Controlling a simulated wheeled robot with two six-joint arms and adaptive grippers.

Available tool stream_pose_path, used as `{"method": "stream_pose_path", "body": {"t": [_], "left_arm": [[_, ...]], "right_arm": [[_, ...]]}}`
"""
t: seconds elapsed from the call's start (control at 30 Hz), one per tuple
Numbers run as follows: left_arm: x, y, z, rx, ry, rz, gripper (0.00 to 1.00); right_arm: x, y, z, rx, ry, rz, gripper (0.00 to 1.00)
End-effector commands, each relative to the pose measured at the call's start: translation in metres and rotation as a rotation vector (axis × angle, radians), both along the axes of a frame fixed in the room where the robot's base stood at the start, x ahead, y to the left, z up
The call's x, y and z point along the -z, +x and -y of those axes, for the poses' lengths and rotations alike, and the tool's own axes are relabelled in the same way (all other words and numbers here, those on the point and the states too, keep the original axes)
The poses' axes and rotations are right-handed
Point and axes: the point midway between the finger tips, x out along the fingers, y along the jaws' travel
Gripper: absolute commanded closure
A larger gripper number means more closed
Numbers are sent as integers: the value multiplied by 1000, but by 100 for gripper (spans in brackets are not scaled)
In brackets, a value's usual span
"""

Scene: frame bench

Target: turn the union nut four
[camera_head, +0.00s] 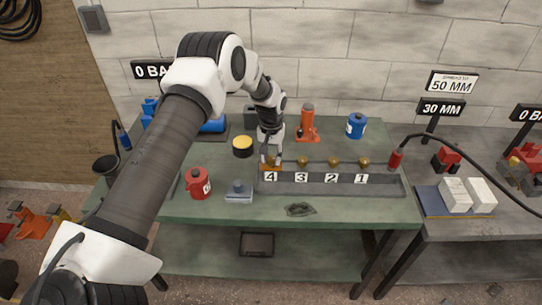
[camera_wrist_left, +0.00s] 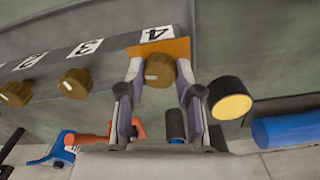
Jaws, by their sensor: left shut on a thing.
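Union nut four (camera_wrist_left: 160,70) is a brass-coloured nut with a pale mark, in front of the orange piece and the "4" label (camera_wrist_left: 157,34) in the left wrist view. My left gripper (camera_wrist_left: 159,76) is shut on it, one finger on each side. In the head view my left gripper (camera_head: 270,157) points down at the "4" end of the grey rail (camera_head: 330,188) and mostly hides this nut. Nut three (camera_head: 302,161), nut two (camera_head: 333,161) and nut one (camera_head: 364,162) stand in a row to its right. My right gripper is out of view.
Near the rail stand a red can (camera_head: 199,183), a yellow-topped black tin (camera_head: 242,146), an orange jack (camera_head: 307,124) and a blue can (camera_head: 356,126). A grey block (camera_head: 239,191) lies in front. Some green bench top (camera_head: 345,210) is free at the front.

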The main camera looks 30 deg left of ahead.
Motion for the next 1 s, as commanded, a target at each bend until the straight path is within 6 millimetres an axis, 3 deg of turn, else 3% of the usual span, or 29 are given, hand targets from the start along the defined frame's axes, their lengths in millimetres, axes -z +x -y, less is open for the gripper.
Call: {"method": "stream_pose_path", "body": {"t": [0.27, 0.3, 0.37, 0.77, 1.0], "left_arm": [[3, -3, 1, 0, -2, -8, 100], [3, -3, 1, 0, -2, -8, 59], [3, -2, 1, 0, -1, -7, 40], [-7, 0, 0, 0, 0, -1, 40], [-62, 1, 0, 1, -1, 0, 40]], "right_arm": [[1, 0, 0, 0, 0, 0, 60], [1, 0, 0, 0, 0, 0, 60], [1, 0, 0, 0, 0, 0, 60], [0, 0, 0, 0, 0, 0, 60], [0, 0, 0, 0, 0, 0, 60]]}}
